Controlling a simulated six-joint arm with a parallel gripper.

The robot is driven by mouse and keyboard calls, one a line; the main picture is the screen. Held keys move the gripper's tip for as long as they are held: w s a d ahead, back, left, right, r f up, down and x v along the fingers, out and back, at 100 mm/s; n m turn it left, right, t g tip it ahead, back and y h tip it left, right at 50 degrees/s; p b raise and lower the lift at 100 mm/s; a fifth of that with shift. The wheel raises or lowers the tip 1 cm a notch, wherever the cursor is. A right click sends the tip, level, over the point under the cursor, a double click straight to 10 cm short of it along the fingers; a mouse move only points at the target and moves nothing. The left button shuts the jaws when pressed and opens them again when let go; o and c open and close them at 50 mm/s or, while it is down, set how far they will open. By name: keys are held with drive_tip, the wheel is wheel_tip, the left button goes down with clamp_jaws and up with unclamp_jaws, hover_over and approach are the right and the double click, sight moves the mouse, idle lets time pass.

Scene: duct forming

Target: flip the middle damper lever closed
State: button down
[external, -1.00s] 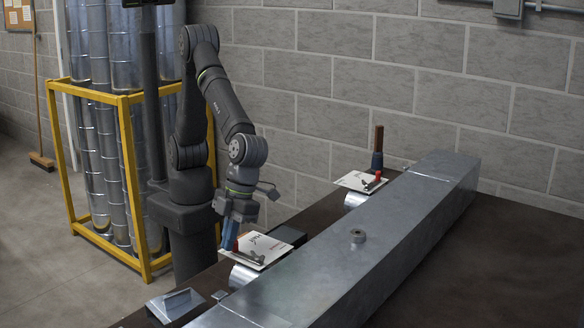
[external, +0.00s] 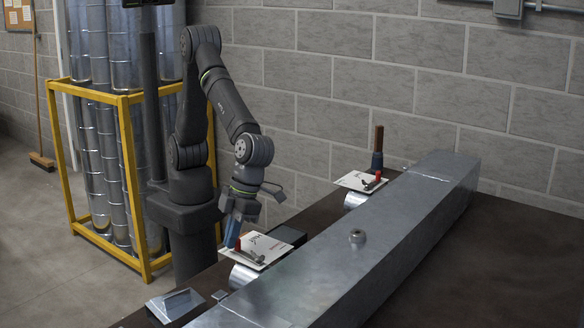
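Two white damper plates show, each with a dark lever and a red part. The nearer plate (external: 266,243) is on a short round stub beside the long duct, and its lever (external: 252,257) lies low across it. The farther plate (external: 350,181) is on a similar stub, with its lever (external: 366,184) near a red handle. I cannot tell for sure which one is the middle damper. My gripper (external: 232,239) points down with blue fingers at the left edge of the nearer plate, close to its red part. Contact and the finger gap are unclear.
A wooden-handled tool (external: 378,145) stands beyond the farther plate. A bent metal piece (external: 174,304) lies front left. The yellow rack (external: 128,180) stands behind left.

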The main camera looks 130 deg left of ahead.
drive_tip(key=a+m, duration=0.1)
drive_tip(key=m, duration=0.1)
drive_tip(key=a+m+g, duration=0.1)
drive_tip(key=shift+w+a+y, duration=0.25)
drive_tip(key=shift+a+y, duration=0.05)
drive_tip(key=shift+a, duration=0.05)
drive_tip(key=a+m, duration=0.1)
drive_tip(key=m, duration=0.1)
drive_tip(key=w+a+m+g, duration=0.1)
drive_tip(key=m, duration=0.1)
drive_tip(key=shift+a+y, duration=0.1)
drive_tip(key=shift+y, duration=0.3)
drive_tip(key=shift+w+a, duration=1)
drive_tip(key=shift+w, duration=0.15)
drive_tip(key=shift+w+a, duration=0.3)
drive_tip(key=shift+w, duration=0.35)
drive_tip(key=shift+w+a, duration=0.25)
drive_tip(key=shift+w, duration=0.55)
